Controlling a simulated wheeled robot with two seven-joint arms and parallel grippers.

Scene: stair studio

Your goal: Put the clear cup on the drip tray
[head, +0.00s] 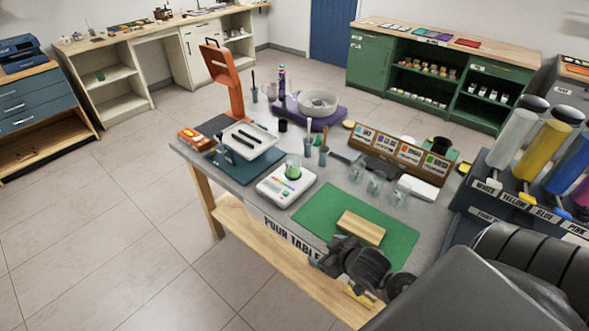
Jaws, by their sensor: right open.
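Several small clear cups stand on the grey pour table; one clear cup (376,186) is behind the green mat, with others close beside it. A pale tray with dark slots (262,138), which looks like the drip tray, is on the left by an orange stand. No cup shows on it. My right gripper (338,256) is open and empty over the front edge of the green mat, near a wooden block and well short of the cups. My left gripper is out of view.
The wooden block (361,228) lies on the green mat (318,211). A labelled wooden rack (400,155) stands behind the cups. A purple turntable machine (310,110) is at the back, and coloured bottles (551,150) are at the right.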

